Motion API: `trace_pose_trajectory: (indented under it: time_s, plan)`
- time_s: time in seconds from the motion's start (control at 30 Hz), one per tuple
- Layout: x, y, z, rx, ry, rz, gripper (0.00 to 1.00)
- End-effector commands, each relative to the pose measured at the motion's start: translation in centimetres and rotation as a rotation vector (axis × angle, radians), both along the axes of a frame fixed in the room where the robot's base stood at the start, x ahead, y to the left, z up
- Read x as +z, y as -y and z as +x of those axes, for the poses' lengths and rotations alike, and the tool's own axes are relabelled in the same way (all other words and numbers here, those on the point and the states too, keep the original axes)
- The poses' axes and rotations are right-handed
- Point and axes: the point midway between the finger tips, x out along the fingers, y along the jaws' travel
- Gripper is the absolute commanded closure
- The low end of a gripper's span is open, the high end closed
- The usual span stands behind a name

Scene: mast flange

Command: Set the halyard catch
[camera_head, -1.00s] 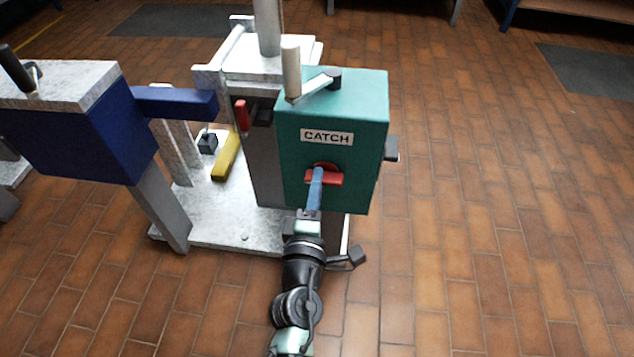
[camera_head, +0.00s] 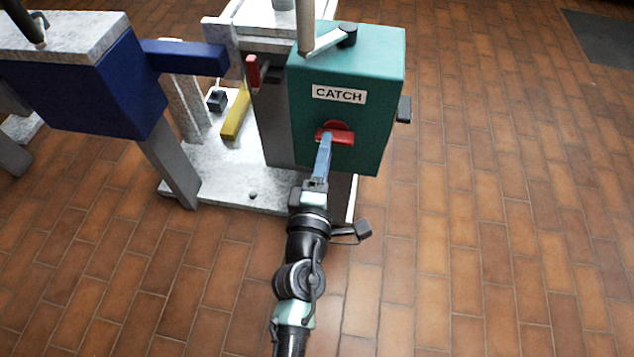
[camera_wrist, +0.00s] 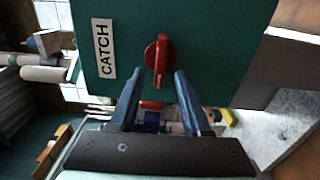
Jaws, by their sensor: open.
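The halyard catch is a red knob with a crossbar (camera_head: 335,137) on the front of a teal box (camera_head: 380,110) under a white CATCH label (camera_head: 339,94). In the wrist view the red knob (camera_wrist: 158,60) stands just beyond and between the fingertips, its bar running along the picture's height. My gripper (camera_head: 323,150) points at the knob in the head view. In the wrist view my gripper (camera_wrist: 157,78) is open, with one blue finger to each side of the knob's line. I cannot tell whether either finger touches it.
A crank with a pale grip (camera_head: 306,30) sits on top of the teal box. A red lever (camera_head: 253,70), a yellow bar (camera_head: 236,115) and a blue box with an arm (camera_head: 105,85) are on the left. The tiled floor to the right is clear.

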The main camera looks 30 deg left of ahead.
Motion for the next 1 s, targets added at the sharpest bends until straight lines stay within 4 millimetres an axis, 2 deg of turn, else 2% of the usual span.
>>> trace_pose_trajectory:
  time_s: [0.3,0.5,0.7,1.0]
  plan:
    - [-0.3,1.7,-5.9,-0.002,-0.004,0.0,0.53]
    - [-0.2,2.5,-8.6,-0.002,-0.003,-0.002,0.53]
    - [-0.1,2.9,-9.9,-0.001,-0.001,-0.001,0.53]
    - [0.0,2.9,-10.1,0.0,0.0,-0.001,0.53]
